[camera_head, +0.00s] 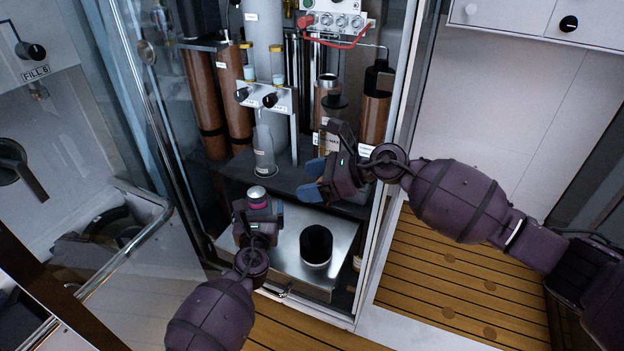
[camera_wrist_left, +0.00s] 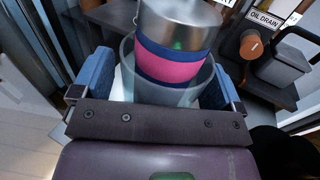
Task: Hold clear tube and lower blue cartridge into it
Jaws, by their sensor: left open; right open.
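The blue cartridge, with a silver cap and a pink band, shows in the left wrist view (camera_wrist_left: 172,68) and upright in the head view (camera_head: 257,195). Contact with the tube cannot be told. My right gripper (camera_head: 313,181) is open and appears empty, to the right of and above the cartridge in the head view.
A black open cylinder (camera_head: 316,246) stands on the metal tray (camera_head: 285,272), right of my left gripper. A clear bottle (camera_head: 264,160) stands behind the cartridge. Brown cylinders (camera_head: 235,95) and a valve panel (camera_head: 266,97) fill the cabinet; its glass door (camera_head: 150,230) is at left.

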